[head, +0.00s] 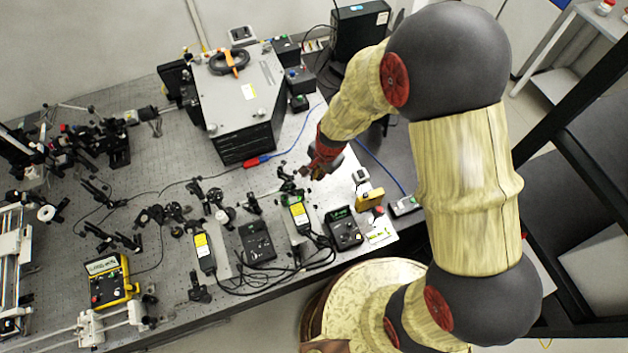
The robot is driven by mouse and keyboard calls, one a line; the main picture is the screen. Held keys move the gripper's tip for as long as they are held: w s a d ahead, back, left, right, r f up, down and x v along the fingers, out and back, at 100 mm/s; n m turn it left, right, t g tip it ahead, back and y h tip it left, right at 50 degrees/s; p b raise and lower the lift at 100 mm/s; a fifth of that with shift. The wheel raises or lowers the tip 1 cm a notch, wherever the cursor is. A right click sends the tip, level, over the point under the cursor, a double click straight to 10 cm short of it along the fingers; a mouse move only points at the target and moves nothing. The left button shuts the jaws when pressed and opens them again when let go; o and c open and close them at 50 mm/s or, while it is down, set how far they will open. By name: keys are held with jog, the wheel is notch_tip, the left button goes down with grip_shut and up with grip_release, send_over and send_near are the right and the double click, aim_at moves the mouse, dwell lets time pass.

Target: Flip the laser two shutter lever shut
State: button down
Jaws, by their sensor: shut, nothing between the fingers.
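My gripper (306,171) is shut and empty at the right part of the optical bench (165,290), above small dark optic mounts. Two slim dark laser modules with yellow labels lie on the bench. One laser module (299,213) is just below my gripper in the picture, with a green spot at its far end. The other laser module (203,252) is farther left. I cannot tell which one is laser two. The shutter lever is too small to make out, and my gripper may hide part of it. I cannot tell whether my gripper touches anything.
Two black controllers (256,241) (343,228) stand beside the lasers, with loose cables in front. A large grey box (240,95) stands behind. A yellow meter (108,282) is at the left. Small optic posts crowd the bench near my gripper.

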notch_tip(320, 180, up, 10)
jog(key=s+a, duration=0.1)
jog(key=s, duration=0.1)
jog(key=shift+a+f, duration=0.2)
dwell(0.4)
